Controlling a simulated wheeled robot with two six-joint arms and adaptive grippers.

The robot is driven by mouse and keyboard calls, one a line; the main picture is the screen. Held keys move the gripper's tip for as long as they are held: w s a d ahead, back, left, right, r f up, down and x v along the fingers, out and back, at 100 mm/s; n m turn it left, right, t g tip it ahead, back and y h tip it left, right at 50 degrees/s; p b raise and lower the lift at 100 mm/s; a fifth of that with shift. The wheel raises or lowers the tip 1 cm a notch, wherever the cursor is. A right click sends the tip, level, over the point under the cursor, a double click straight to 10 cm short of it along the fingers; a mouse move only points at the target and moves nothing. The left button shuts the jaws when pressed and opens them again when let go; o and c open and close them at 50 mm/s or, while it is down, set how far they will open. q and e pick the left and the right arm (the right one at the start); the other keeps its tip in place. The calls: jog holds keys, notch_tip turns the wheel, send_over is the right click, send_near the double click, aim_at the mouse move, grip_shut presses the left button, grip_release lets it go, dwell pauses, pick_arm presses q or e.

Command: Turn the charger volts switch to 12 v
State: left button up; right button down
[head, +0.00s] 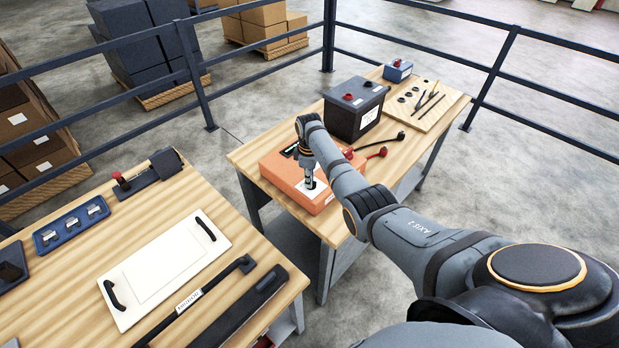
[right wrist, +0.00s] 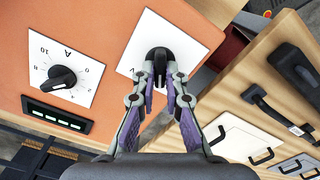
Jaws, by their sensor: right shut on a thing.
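The orange charger (head: 282,177) sits on the far wooden bench. My right gripper (head: 309,184) points down at the white plate on its top. In the right wrist view my right gripper (right wrist: 160,76) is shut on the black volts switch (right wrist: 158,56), which sits on a white plate (right wrist: 188,36). Only part of a "V" shows by the fingers; the switch's pointer and the volt numbers are hidden or unreadable, so its setting cannot be told. A second black knob (right wrist: 62,78) on a plate marked "A" is beside it, apart from the fingers. My left gripper is not in view.
A black battery (head: 354,108) stands behind the charger, with red and black cable clamps (head: 376,152) next to it. A near bench holds a white panel with handles (head: 165,268), a black bar (head: 190,299) and a blue tray (head: 72,224). Dark railings run behind.

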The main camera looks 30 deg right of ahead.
dwell(0.4)
jog(key=c, duration=1.4)
grip_release()
notch_tip(320, 180, up, 12)
